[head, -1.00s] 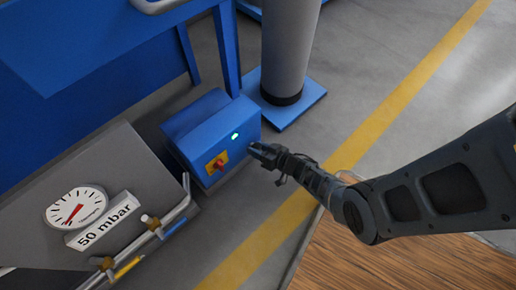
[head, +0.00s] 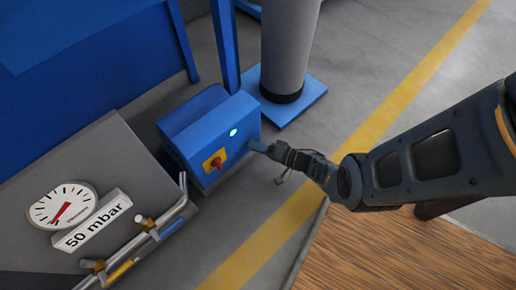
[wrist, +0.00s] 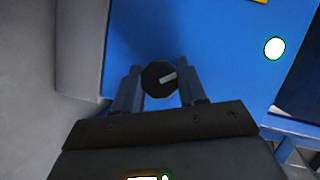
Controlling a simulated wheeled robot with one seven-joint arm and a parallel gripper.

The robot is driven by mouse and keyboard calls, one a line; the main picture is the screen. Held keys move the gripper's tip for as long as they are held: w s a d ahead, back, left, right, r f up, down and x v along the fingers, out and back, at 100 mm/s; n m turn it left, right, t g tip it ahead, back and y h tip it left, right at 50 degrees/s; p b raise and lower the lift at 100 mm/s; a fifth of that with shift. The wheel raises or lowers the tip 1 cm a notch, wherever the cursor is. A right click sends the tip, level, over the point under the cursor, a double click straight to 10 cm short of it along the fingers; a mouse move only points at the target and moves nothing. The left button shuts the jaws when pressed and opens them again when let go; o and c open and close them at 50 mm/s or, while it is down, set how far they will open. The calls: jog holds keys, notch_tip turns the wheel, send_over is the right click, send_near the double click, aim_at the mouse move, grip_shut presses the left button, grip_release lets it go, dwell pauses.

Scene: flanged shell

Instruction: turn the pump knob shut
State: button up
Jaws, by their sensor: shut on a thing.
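The pump is a blue box (head: 208,130) on the floor, with a lit green lamp (head: 233,132). In the wrist view a round black knob (wrist: 152,84) with a pale pointer mark sits on the blue face (wrist: 215,45). The pointer slants up to the right. My gripper (wrist: 158,70) has a finger on each side of the knob and is shut on it. In the head view my gripper (head: 256,147) is at the box's right side, and the knob cannot be made out there.
A grey panel at left carries a round gauge (head: 62,206), a "50 mbar" label (head: 92,226) and pipes with valves. A grey column (head: 289,45) stands behind the box.

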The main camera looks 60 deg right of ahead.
jog(key=shift+w+d+r+m+t, duration=0.1)
jog(key=shift+w+d+m+t, duration=0.05)
jog(key=shift+d+m+t, duration=0.3)
jog(key=shift+m, duration=0.25)
jog(key=o, duration=1.1)
jog(key=shift+a, duration=0.15)
jog(key=shift+c, duration=0.2)
jog(key=shift+a, duration=0.1)
